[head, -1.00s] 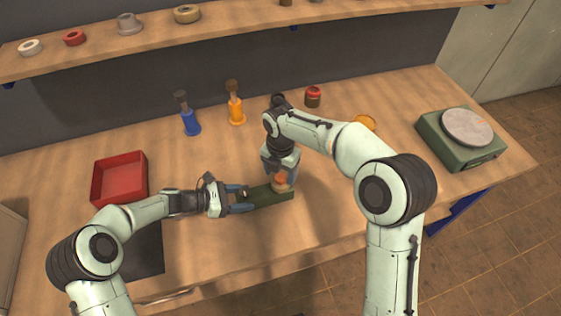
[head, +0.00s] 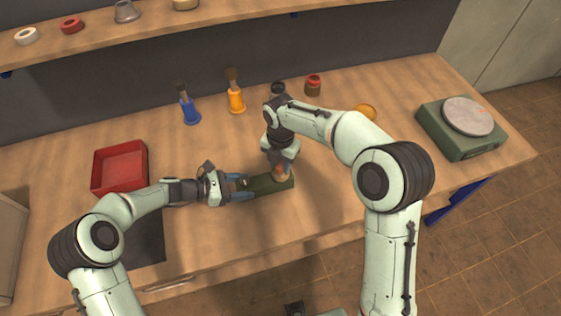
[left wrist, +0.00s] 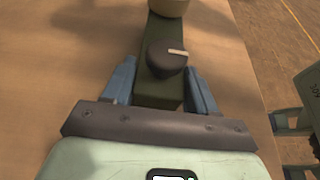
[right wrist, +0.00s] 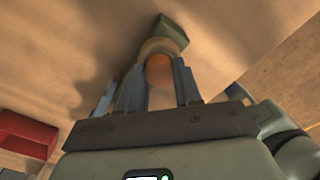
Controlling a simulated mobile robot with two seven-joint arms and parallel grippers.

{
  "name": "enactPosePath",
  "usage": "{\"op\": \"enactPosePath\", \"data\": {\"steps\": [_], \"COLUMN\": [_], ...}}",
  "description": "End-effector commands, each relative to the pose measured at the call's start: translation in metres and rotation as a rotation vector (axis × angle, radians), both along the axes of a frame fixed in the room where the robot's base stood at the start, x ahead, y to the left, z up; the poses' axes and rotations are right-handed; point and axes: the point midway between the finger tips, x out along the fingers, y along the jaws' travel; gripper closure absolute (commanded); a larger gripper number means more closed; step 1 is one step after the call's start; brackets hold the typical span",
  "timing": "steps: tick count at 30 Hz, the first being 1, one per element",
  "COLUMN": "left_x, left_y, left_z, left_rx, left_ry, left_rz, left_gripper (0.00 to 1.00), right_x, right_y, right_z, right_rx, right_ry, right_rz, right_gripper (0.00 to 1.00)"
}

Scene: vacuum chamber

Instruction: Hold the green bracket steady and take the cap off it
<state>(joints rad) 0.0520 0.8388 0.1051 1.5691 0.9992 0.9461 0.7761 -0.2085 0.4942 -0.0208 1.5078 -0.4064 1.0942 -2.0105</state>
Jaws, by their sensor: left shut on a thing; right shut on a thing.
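The green bracket (head: 272,184) lies on the wooden table near its front edge; it also shows in the left wrist view (left wrist: 160,92). A dark knob (left wrist: 167,58) with a pale mark stands on it. My left gripper (head: 244,188) is shut on the bracket's left end, one finger on each side. My right gripper (head: 281,174) points down at the bracket's right end, shut on the orange-tan cap (right wrist: 158,68). The cap's tan side shows at the top of the left wrist view (left wrist: 168,6). I cannot tell whether cap and bracket touch.
A red jar (head: 313,85) and a green scale (head: 461,128) are farther right. A shelf (head: 100,43) runs along the back.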

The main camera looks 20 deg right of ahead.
Motion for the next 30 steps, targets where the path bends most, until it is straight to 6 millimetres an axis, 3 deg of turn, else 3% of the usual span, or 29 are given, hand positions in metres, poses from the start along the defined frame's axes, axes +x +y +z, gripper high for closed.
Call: {"op": "enactPosePath", "data": {"steps": [17,30], "left_x": [0.001,0.001], "left_y": [0.001,0.001], "left_z": [0.0,0.0], "left_rx": [0.0,0.0], "left_ry": [-0.001,-0.001], "left_rz": [0.003,0.003], "left_gripper": [0.97,0.97], "right_x": [0.0,0.0], "right_y": [0.0,0.0], "right_z": [0.001,0.016], "right_rx": [0.001,0.001], "right_ry": [-0.001,-0.002], "right_rz": [0.0,0.001], "right_gripper": [1.0,1.0]}}
